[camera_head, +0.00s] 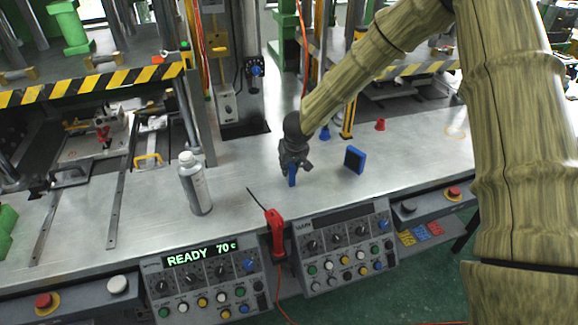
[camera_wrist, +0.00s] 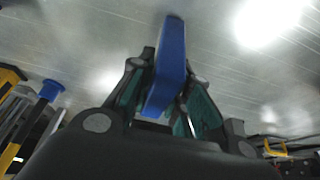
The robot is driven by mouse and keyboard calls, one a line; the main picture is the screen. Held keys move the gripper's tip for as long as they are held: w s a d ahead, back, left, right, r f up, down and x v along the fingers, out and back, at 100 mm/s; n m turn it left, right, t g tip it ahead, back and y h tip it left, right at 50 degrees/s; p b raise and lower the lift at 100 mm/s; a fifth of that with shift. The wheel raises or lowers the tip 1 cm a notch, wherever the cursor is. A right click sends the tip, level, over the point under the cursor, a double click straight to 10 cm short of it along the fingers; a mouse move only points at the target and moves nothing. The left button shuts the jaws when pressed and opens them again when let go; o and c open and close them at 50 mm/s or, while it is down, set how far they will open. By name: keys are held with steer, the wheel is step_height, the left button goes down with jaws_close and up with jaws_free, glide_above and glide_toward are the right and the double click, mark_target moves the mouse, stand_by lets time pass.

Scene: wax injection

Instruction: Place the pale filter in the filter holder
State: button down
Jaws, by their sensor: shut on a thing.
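My gripper (camera_head: 290,172) is shut on a flat blue-edged piece (camera_head: 292,179) above the metal bench. In the wrist view the same blue piece (camera_wrist: 172,65) stands between the two fingers, seen nearly edge-on. Its broad face is hidden, so I cannot tell whether it is the pale filter. A blue-framed square with a dark face (camera_head: 354,159) stands tilted on the bench to the right of my gripper, apart from it. I cannot make out for certain which thing is the filter holder.
A grey bottle (camera_head: 196,186) stands left of my gripper. A red-handled tool (camera_head: 275,228) with a thin dark tip is at the bench's front edge, between control panels. A small red cone (camera_head: 380,125) and a yellow post (camera_head: 349,112) are behind. Bench (camera_head: 240,165) between is clear.

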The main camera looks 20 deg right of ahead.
steer(key=c, duration=1.3)
jaws_free()
steer(key=shift+f, duration=0.1)
